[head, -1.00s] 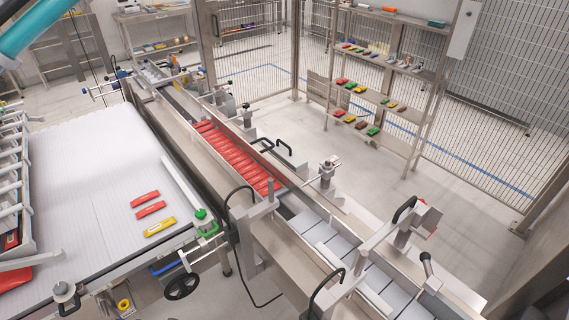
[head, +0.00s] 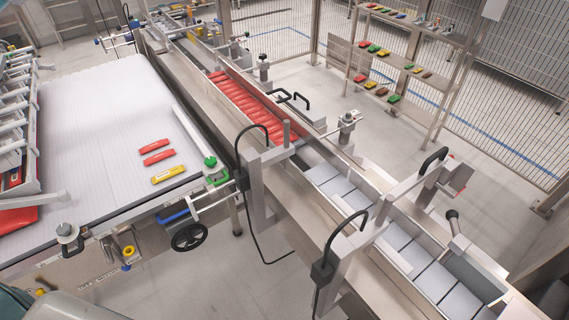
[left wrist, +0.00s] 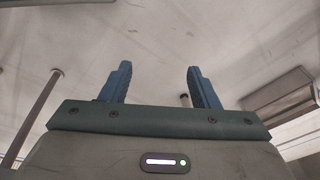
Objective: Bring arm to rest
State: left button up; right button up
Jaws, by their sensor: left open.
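My left gripper (left wrist: 158,84) shows in the left wrist view with its two blue fingers wide apart and nothing between them. Behind the fingers is a pale, blurred floor or ceiling surface. The gripper itself is not visible in the head view. A grey rounded part of my own body shows at the bottom left corner of the head view. My right gripper is in neither view.
A white table (head: 95,130) at the left carries two red packs (head: 158,157) and a yellow pack (head: 168,174). A conveyor (head: 335,190) with a row of red packs (head: 248,105) runs diagonally. A shelf rack (head: 420,65) stands behind. Open floor (head: 240,270) lies between table and conveyor.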

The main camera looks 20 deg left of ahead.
pick_arm(q)
jog(key=s+f+g+b, duration=0.1)
jog(key=s+f+b, duration=0.3)
jog(key=s+f, duration=1.1)
notch_tip(320, 180, down, 4)
jog(key=shift+s+a+f+b, duration=0.1)
jog(key=shift+s+a+b, duration=0.25)
jog(key=shift+s, duration=0.05)
